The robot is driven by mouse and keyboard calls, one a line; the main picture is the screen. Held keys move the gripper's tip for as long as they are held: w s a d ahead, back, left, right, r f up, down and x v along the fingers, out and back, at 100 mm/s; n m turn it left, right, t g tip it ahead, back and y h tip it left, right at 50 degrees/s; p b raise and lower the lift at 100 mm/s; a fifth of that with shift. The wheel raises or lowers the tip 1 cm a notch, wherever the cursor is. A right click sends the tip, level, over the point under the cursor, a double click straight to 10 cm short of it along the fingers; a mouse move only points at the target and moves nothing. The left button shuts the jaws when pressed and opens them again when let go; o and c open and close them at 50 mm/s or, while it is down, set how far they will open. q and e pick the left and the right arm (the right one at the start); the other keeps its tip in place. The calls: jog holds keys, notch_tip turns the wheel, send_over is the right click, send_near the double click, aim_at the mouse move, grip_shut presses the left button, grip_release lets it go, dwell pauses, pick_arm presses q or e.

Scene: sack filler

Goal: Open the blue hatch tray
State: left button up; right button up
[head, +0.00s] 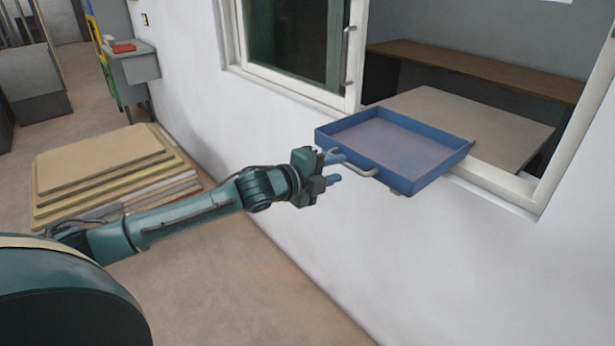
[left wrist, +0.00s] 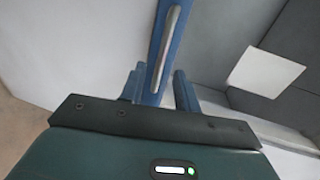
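The blue hatch tray (head: 430,185) is a shallow open box with an empty, greyish floor. It juts out from the window sill over the white wall. A pale bar handle (head: 362,171) is on its front side. My left gripper (head: 335,168) is at the left part of this handle, with its two blue fingers apart. In the left wrist view the tray's blue front (left wrist: 155,62) and the handle (left wrist: 168,45) run between and beyond the fingers (left wrist: 160,88). I cannot tell whether the fingers touch the handle. My right gripper is not in view.
The white window frame (head: 500,183) surrounds the tray's opening, with a dark glass pane (head: 297,40) at its left. A beige board (head: 490,120) lies behind the tray. Stacked boards (head: 100,165) lie on the floor at left. The floor below the tray is clear.

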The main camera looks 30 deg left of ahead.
pick_arm(q)
jog(key=b+v, duration=0.2)
jog(key=v, duration=0.8)
jog(key=shift+s+b, duration=0.3)
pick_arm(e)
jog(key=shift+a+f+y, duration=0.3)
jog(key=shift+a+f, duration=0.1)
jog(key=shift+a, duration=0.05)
pick_arm(q)
jog(key=shift+r, duration=0.15)
